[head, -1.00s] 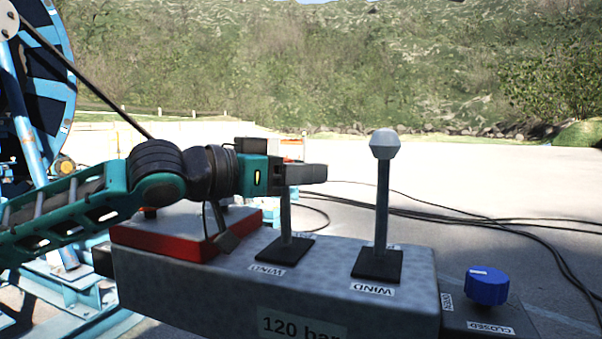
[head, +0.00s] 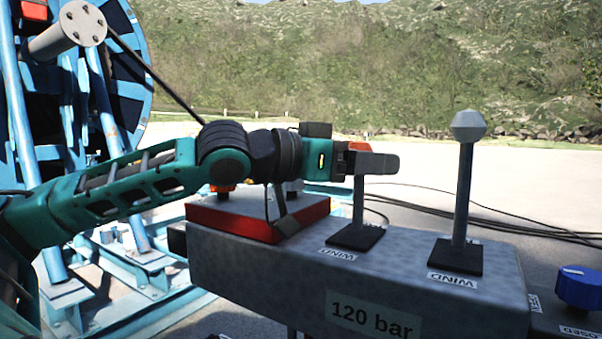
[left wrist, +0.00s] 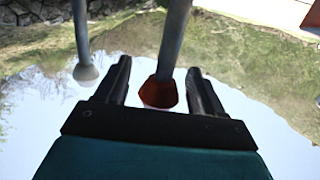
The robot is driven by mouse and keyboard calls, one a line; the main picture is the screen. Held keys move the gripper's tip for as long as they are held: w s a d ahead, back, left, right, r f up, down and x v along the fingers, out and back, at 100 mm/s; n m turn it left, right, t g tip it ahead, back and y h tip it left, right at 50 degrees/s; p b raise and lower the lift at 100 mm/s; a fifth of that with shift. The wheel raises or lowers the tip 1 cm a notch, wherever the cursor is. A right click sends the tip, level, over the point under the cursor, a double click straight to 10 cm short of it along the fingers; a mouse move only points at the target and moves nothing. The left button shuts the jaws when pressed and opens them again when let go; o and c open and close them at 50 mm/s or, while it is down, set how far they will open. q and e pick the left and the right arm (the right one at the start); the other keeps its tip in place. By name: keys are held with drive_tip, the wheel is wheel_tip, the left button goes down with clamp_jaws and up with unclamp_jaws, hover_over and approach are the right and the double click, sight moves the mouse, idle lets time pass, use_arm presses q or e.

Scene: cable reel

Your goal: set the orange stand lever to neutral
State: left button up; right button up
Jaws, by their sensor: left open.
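The orange stand lever has a dark base plate and a grey shaft (head: 359,205) that looks near upright in the head view. Its orange knob (head: 359,147) is mostly hidden behind my left gripper (head: 385,163). In the left wrist view the knob (left wrist: 158,93) and shaft lie between the two spread fingers of the left gripper (left wrist: 158,68), with gaps visible on both sides. The left gripper is open around the lever's top, and I cannot tell whether a finger touches it. My right gripper is not in view.
A second lever with a grey knob (head: 468,125) stands to the right on the same grey console (head: 270,270); it also shows in the left wrist view (left wrist: 86,72). A blue dial (head: 580,287) sits at far right. A red-edged box (head: 240,222) lies under my left arm. The blue reel (head: 110,80) stands left.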

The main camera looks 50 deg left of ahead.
use_arm(q)
drive_tip(key=shift+s+a+f+b, duration=0.25)
drive_tip(key=shift+s+b, duration=0.1)
drive_tip(key=shift+b, duration=0.2)
drive_tip(key=shift+s+r+b, duration=0.2)
drive_tip(key=shift+s+b, duration=0.1)
drive_tip(key=b+v, duration=0.4)
drive_tip(key=v, duration=0.6)
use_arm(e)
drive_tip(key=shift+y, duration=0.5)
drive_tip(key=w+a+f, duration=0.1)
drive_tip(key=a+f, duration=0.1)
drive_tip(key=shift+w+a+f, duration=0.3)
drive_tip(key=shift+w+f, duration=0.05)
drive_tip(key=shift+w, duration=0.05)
use_arm(q)
drive_tip(key=shift+r, duration=0.15)
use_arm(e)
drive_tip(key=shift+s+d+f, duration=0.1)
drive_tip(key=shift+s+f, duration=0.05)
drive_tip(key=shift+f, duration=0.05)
